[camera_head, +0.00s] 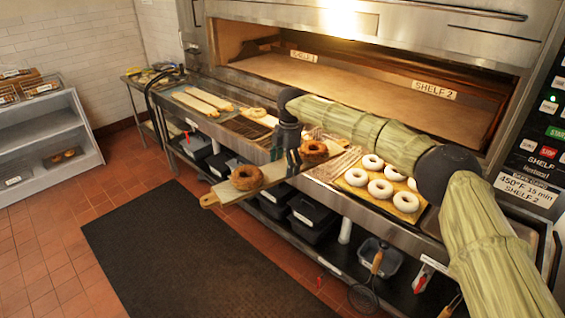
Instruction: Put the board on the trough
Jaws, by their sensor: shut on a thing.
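My gripper (292,160) is shut on a wooden board (217,193) and holds it over the front edge of the steel trough (380,219). The board's handle end points left, out over the floor. Two brown bagels lie on the board: one (246,178) near the handle and one (314,151) just right of the fingers. The fingers hide part of the board. I cannot tell whether the board's right part touches the trough.
White dough rings lie on a tan tray (356,179) on the right. Long boards (202,100) lie at the trough's left. The oven (370,82) is open behind. Black bins (313,216) stand underneath. A dark mat (185,260) covers clear floor.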

